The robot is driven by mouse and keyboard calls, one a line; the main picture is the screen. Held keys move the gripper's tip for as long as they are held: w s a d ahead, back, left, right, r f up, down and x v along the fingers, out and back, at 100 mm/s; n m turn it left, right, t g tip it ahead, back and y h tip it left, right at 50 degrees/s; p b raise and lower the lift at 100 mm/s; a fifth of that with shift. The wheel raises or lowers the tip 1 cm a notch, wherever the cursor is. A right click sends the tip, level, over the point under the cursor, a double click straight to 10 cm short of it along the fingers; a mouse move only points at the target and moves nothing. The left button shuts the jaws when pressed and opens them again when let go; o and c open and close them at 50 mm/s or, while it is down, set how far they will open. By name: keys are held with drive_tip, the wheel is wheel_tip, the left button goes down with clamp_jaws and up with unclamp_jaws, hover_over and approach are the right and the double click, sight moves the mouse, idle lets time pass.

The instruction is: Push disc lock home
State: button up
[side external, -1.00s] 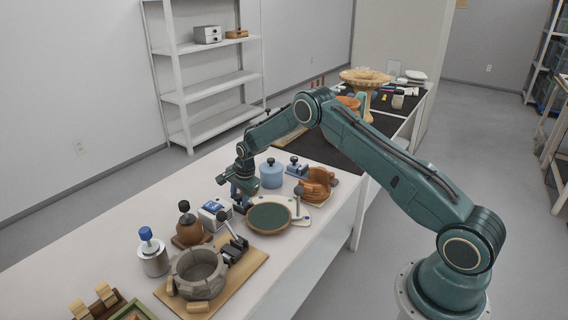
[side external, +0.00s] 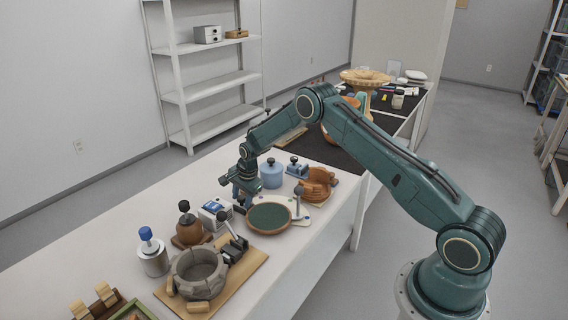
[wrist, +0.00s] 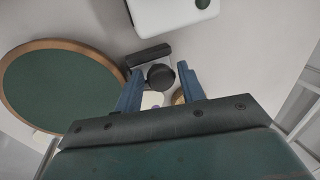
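The green disc (side external: 269,217) with a brown rim lies flat on the table. It fills the left of the wrist view (wrist: 62,85). A small lock with a round black knob (wrist: 160,76) and a dark bar sits just beside the disc's rim. My gripper (wrist: 161,70) is over this lock, pointing down, its blue fingers on either side of the knob with small gaps showing. In the side view my gripper (side external: 243,200) is low at the disc's far left edge and mostly hides the lock. Whether the lock touches the disc is unclear.
A white and blue box (side external: 214,213) stands close to the left of my gripper. A blue jar (side external: 271,174) stands behind the disc, and an orange-brown bowl (side external: 317,184) is to the right. A grey stone-like ring (side external: 198,273) on a wooden board is in front.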

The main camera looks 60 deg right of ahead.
drive_tip(key=shift+s+f, duration=0.5)
drive_tip(key=shift+w+v, duration=0.15)
drive_tip(key=shift+v, duration=1.25)
drive_tip(key=shift+w+v, duration=0.1)
drive_tip(key=shift+v, duration=1.25)
drive_tip(key=shift+r, duration=0.1)
drive_tip(key=shift+a+r, duration=0.1)
drive_tip(key=shift+r, duration=0.4)
drive_tip(key=s+a+r+n, duration=0.3)
drive_tip(key=s+r, duration=0.2)
drive_tip(key=r, duration=0.4)
drive_tip(key=s+a+r+n+t, duration=0.1)
drive_tip(key=s+a+r+n, duration=0.2)
drive_tip(key=s+r, duration=0.45)
drive_tip(key=s+a+r+n, duration=0.2)
drive_tip(key=s+r+n, duration=0.15)
drive_tip(key=r, duration=0.65)
drive_tip(key=s+a+r+n, duration=0.1)
drive_tip(key=s+n, duration=0.3)
drive_tip(key=s, duration=0.9)
drive_tip(key=s+a+r+n+t, duration=0.1)
drive_tip(key=s+a+r+n, duration=0.1)
drive_tip(key=s, duration=1.1)
drive_tip(key=shift+s+a+n+t, duration=0.2)
drive_tip(key=shift+a+n+t, duration=0.1)
drive_tip(key=shift+a+n, duration=0.8)
